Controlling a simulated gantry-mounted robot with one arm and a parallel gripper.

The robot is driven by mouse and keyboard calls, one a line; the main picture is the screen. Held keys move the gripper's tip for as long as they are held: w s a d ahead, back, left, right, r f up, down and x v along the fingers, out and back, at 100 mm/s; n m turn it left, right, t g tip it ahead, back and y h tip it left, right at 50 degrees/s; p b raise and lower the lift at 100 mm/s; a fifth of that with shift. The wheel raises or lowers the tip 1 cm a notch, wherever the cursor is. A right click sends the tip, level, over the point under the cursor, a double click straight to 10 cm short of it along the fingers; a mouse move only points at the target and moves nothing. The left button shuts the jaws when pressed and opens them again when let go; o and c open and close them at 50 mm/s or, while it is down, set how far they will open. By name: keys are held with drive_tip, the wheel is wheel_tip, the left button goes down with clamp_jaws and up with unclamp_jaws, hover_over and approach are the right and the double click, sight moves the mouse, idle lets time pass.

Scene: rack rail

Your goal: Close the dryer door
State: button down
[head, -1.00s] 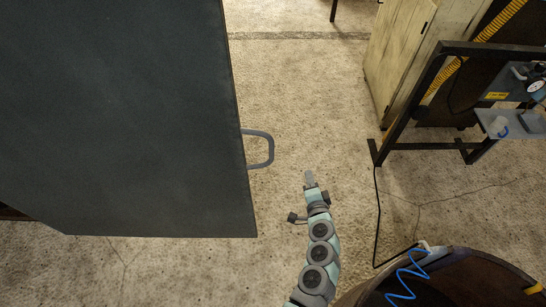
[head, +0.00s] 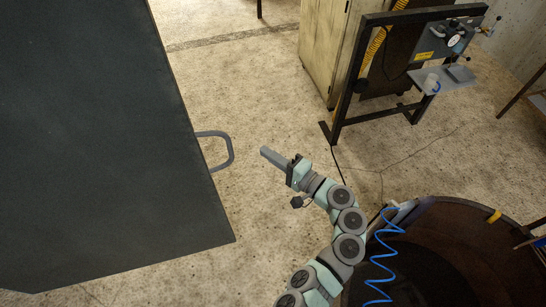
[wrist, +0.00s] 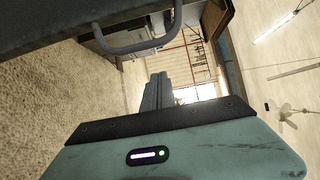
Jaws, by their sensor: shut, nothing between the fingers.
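The dark grey dryer door (head: 95,140) fills the left of the head view, standing open. Its grey loop handle (head: 228,150) sticks out from the door's right edge. My gripper (head: 264,151) is to the right of the handle, its fingers shut and empty, pointing left toward it with a gap between. In the wrist view the handle (wrist: 140,45) shows at the upper left, beyond the shut fingers (wrist: 157,90). The door's edge (wrist: 60,28) crosses the top left corner there.
A large round drum opening (head: 430,250) with a blue coiled hose (head: 380,260) lies at the lower right. A black-framed stand (head: 355,75) with a gauge and a beige cabinet (head: 322,45) are at the upper right. Concrete floor (head: 240,90) is clear around the handle.

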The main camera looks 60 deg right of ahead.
drive_tip(key=w+a+p, duration=0.1)
drive_tip(key=w, duration=0.7)
drive_tip(key=shift+w+a, duration=0.25)
drive_tip(key=shift+f, duration=0.1)
